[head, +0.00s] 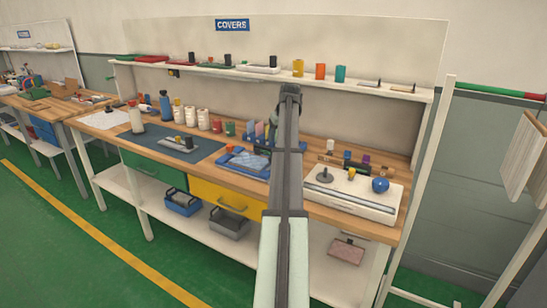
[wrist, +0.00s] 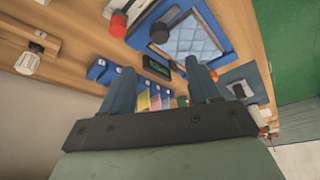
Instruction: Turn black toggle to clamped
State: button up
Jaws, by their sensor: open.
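A black round knob (wrist: 160,33), which looks like the black toggle, sits at the corner of a blue frame (wrist: 222,22) in the wrist view. The frame surrounds a pale blue quilted pad (wrist: 193,38). I cannot tell which position the knob is in. My gripper (wrist: 162,70) is open, with its two dark fingers apart and nothing visibly held between them. The knob shows beyond the fingertips, apart from them. In the head view the blue frame (head: 230,163) lies on the bench left of my arm, and my gripper's fingers cannot be made out.
A red knob (wrist: 118,26) stands beside the frame. A blue holder (wrist: 99,70) with coloured cards lies beyond the fingers. A white box with a blue ball (head: 380,185) is right of my arm. A dark mat (head: 165,148) and several bottles are to the left. A shelf (head: 210,72) runs above.

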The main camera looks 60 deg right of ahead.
jog(key=x, duration=1.3)
jog(key=shift+w+d+f, duration=0.15)
jog(key=shift+w+f, duration=0.05)
jog(key=shift+f, duration=0.1)
jog(key=shift+c, duration=0.2)
jog(key=c, duration=1)
